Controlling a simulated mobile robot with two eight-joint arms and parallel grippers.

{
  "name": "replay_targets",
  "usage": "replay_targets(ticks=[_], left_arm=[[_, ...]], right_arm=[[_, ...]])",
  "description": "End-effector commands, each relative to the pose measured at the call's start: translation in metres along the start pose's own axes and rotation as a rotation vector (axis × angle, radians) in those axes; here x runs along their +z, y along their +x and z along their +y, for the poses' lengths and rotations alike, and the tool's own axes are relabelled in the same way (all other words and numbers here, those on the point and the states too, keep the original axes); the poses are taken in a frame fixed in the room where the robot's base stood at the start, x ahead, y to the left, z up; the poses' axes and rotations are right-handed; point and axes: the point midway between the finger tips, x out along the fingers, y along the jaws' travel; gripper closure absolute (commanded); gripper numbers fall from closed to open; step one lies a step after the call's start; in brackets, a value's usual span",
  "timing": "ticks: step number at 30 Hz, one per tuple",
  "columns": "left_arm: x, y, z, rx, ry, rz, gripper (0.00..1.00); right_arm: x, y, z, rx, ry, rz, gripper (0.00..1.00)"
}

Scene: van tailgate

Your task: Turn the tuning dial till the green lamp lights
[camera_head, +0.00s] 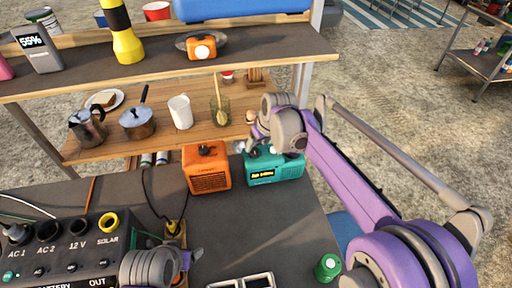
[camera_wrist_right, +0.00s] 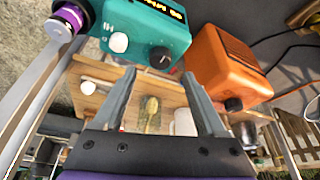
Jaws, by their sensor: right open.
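The teal radio (camera_head: 290,172) stands on the dark table and shows an amber display (camera_head: 262,174). In the right wrist view the radio (camera_wrist_right: 140,20) has a black dial (camera_wrist_right: 160,57) and a white knob (camera_wrist_right: 118,42). I see no lit green lamp on it. My right gripper (camera_wrist_right: 160,74) is open, with its fingertips close to the black dial and nothing between them. I cannot tell whether they touch it. In the head view the right wrist hides part of the radio's top. My left gripper (camera_head: 185,258) is low at the left; its jaws are unclear.
An orange box with a grille (camera_head: 207,172) stands just left of the radio. A power station (camera_head: 65,250) with cables fills the front left. A green can (camera_head: 327,267) stands at the front right. A shelf (camera_head: 160,75) lies behind, with a mug (camera_head: 180,112) on the level below.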

Motion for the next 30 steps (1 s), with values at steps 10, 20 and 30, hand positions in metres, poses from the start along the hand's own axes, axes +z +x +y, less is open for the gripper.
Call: replay_targets(ticks=[10,20,30], left_arm=[[-0.002,-0.002,0.000,0.000,0.000,0.001,0.25],[-0.002,-0.002,0.000,0.000,0.000,0.001,0.25],[-0.002,-0.003,0.000,0.000,0.000,0.002,0.25]], right_arm=[[0.000,-0.051,0.000,0.000,0.001,0.000,0.26],[0.000,-0.054,0.000,0.000,0.000,0.000,0.26],[0.011,-0.061,0.002,0.010,0.018,0.002,0.26]])
